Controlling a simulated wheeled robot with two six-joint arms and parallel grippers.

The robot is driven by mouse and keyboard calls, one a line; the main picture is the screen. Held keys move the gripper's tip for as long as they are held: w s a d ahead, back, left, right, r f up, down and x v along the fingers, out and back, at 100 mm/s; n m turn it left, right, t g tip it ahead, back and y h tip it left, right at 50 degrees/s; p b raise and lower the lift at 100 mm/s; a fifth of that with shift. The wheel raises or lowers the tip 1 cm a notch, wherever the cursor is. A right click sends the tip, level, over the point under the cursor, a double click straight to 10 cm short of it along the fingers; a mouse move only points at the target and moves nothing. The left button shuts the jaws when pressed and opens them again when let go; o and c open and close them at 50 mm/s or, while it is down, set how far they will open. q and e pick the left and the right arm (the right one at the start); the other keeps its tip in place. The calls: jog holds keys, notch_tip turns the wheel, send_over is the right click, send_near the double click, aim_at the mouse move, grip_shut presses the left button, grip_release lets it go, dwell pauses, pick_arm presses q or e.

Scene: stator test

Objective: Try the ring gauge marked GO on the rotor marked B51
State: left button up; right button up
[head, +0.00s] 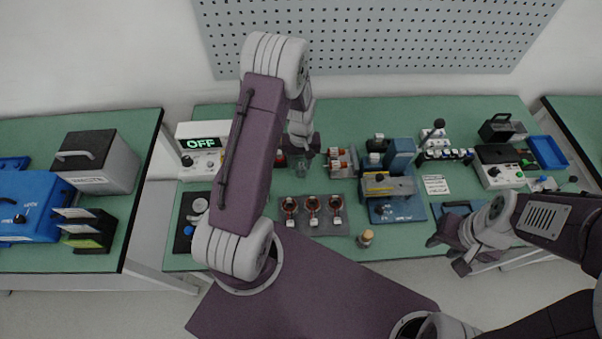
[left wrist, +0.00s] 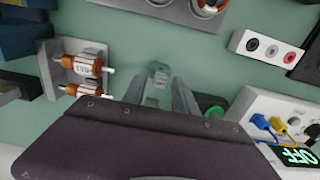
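Copper-and-white rotors lie in a grey rack (left wrist: 68,48), which also shows in the head view (head: 352,158). The nearer labelled rotor (left wrist: 84,68) carries upside-down characters that look like B51, though blurred. My left gripper (head: 303,170) is low over the table, left of the rack in the head view. In the left wrist view its fingers (left wrist: 165,92) are apart, with a small translucent grey object (left wrist: 160,72) between or just beyond them; contact is unclear. My right gripper (head: 448,256) is open and empty near the front edge. I cannot make out a ring gauge marked GO.
A stator tray (head: 312,228) lies in front of the rack. A blue fixture (head: 392,205) stands to its right, and a small wooden-topped item (head: 366,238) near the front edge. A tester reading OFF (head: 203,142) stands at left. My left arm hides part of the table.

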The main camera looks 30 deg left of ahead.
aim_at(301, 164)
pick_arm(q)
jog(key=shift+r, duration=0.1)
jog(key=shift+c, duration=0.9)
grip_shut()
jog(key=shift+r+p, duration=1.4)
jog(key=shift+r, duration=0.2)
jog(key=shift+f, duration=0.1)
